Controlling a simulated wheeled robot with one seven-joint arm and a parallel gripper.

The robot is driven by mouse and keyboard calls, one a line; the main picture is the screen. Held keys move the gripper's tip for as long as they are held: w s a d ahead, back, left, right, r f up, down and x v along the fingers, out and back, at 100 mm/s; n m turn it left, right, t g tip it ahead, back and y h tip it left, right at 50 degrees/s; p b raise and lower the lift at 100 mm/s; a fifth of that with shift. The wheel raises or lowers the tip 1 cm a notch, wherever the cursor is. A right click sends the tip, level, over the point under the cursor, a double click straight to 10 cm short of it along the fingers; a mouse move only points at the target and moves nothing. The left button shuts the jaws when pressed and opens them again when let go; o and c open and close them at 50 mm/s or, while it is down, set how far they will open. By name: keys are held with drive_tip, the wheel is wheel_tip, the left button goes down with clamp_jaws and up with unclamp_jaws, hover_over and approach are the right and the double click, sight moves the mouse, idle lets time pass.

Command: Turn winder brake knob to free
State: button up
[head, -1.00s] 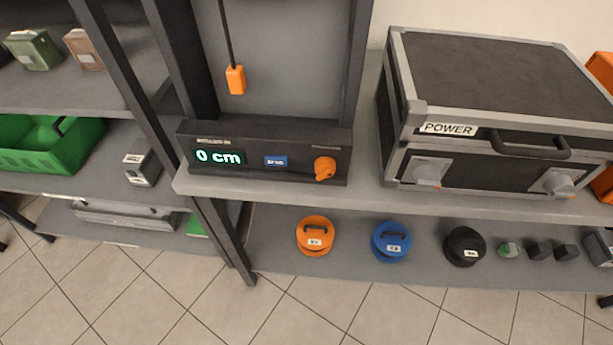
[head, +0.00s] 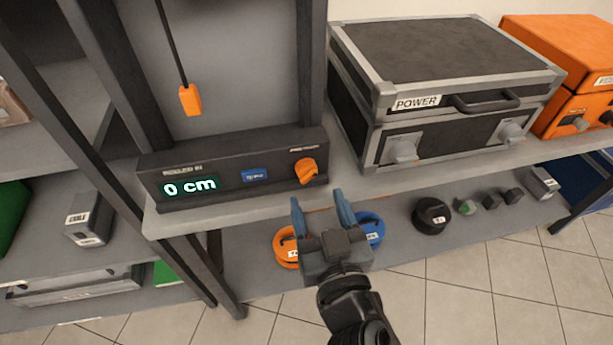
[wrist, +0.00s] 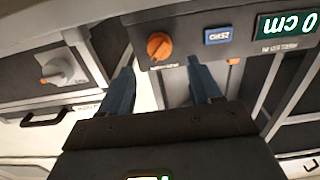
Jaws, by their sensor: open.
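The orange winder brake knob (head: 306,171) sits at the right end of the dark winder box front, beside a blue label and a lit display (head: 189,188) reading "0 cm". My gripper (head: 323,198) is open and empty, below and slightly right of the knob, its blue-grey fingers pointing up toward the box. In the wrist view the knob (wrist: 159,46) lies just beyond the gap between the two fingertips (wrist: 160,65), apart from both. The lettering above the knob is too small to read.
An orange block (head: 190,100) hangs on a cord above the winder box. A dark case labelled POWER (head: 440,95) stands to the right on the same shelf. Orange (head: 286,247) and blue (head: 371,228) handled discs lie on the lower shelf, partly behind my gripper.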

sight(310, 178)
drive_tip(key=p+x, duration=0.1)
drive_tip(key=x, duration=0.5)
drive_tip(key=c, duration=1)
